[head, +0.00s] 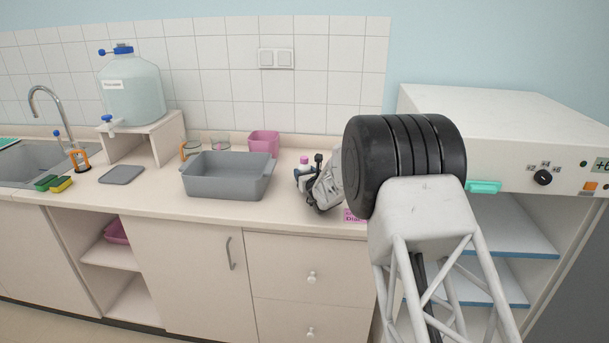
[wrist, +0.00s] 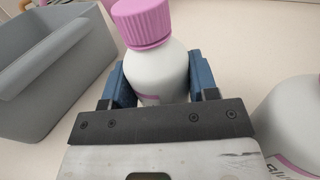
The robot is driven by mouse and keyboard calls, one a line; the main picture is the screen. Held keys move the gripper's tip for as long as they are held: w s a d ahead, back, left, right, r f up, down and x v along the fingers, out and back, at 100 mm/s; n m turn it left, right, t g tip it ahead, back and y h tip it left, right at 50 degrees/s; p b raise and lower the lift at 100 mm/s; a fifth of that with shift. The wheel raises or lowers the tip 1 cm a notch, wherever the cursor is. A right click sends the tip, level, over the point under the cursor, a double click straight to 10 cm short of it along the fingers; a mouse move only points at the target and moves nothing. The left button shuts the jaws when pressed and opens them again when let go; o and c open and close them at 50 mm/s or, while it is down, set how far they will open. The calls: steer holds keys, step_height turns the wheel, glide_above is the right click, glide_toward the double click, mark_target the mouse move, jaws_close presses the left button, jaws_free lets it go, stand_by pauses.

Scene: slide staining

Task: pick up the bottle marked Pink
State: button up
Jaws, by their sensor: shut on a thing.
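A white bottle with a pink ribbed cap (wrist: 143,22) stands between the blue fingers of my gripper (wrist: 160,88) in the wrist view. The fingers are shut on its body (wrist: 162,72), one on each side. Its lettering is hidden, so I cannot read its mark. In the head view its pink cap (head: 304,160) shows just beyond my gripper (head: 307,180), over the counter. My arm hides much of the gripper there. I cannot tell whether the bottle touches the counter.
A second white bottle (wrist: 290,120), its lettering partly cut off, is close on the right in the wrist view. A grey basin (head: 225,187) stands to the left, with a pink container (head: 263,142) behind it. A white cabinet (head: 500,115) stands at the right.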

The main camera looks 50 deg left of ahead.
mark_target(306, 167)
step_height(306, 167, up, 3)
steer(key=shift+r, duration=0.15)
steer(key=s+d, duration=0.2)
steer(key=d, duration=0.2)
steer(key=s+d+r, duration=0.1)
steer(key=s+d, duration=0.2)
steer(key=d, duration=0.2)
steer(key=s+d, duration=0.3)
steer(key=d, duration=0.2)
steer(key=shift+r, duration=0.25)
